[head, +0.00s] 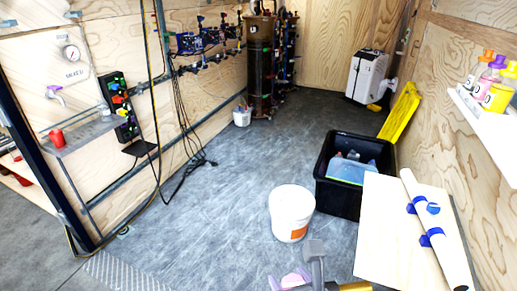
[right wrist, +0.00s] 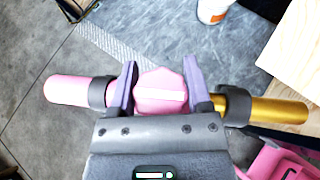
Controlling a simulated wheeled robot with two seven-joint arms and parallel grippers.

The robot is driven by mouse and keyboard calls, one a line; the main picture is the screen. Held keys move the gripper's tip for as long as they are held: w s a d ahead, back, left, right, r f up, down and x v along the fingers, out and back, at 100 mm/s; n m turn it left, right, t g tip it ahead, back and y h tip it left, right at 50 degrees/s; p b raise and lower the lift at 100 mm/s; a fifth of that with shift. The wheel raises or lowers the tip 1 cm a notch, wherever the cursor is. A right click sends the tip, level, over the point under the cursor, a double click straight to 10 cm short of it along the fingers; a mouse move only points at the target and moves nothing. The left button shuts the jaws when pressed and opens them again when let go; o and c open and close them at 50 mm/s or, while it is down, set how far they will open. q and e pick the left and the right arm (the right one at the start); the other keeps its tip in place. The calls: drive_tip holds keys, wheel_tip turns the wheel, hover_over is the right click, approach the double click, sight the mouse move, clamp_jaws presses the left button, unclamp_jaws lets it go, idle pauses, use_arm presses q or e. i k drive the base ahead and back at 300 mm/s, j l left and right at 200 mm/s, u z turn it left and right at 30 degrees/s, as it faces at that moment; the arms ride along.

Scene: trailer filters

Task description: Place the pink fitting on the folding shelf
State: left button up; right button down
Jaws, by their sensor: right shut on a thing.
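The pink fitting (right wrist: 161,92) has a faceted pink middle, a pink tube on the left and a gold tube on the right, with dark collars. My right gripper (right wrist: 160,84) is shut on its middle, one finger on each side. In the head view, my right gripper (head: 315,262) is at the bottom edge, with part of the pink fitting (head: 291,279) beside it. A grey shelf (head: 84,134) on the left wall, with a red cup on it, looks like the folding shelf; it is well away from the gripper. My left gripper is not in view.
A white bucket (head: 291,214) and a black bin (head: 343,205) stand on the floor ahead. A pale board (head: 385,235) carrying a white roll is at the right. Cables (head: 178,125) hang along the left wall. The floor between bucket and left wall is clear.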

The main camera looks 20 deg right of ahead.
sight(387, 218)
drive_tip(key=i+z, duration=0.3)
drive_tip(key=z, duration=0.15)
drive_tip(key=i+j+z, duration=0.1)
drive_tip(key=i+z, duration=0.2)
drive_tip(key=z, duration=0.15)
drive_tip(key=i+j+z, duration=0.15)
drive_tip(key=z, duration=0.35)
drive_tip(key=i+j+z, duration=0.3)
drive_tip(key=z, duration=0.15)
drive_tip(key=i+j+z, duration=0.15)
drive_tip(key=j+z, duration=0.3)
drive_tip(key=i+j+z, duration=0.15)
drive_tip(key=j+z, duration=0.6)
drive_tip(key=z, duration=0.2)
drive_tip(key=i+j+z, duration=0.15)
drive_tip(key=j+z, duration=0.2)
drive_tip(key=j, duration=0.15)
drive_tip(key=j+z, duration=0.35)
drive_tip(key=j, duration=0.2)
drive_tip(key=j+z, duration=0.35)
drive_tip(key=j, duration=0.2)
drive_tip(key=i+j, duration=0.1)
drive_tip(key=i, duration=0.2)
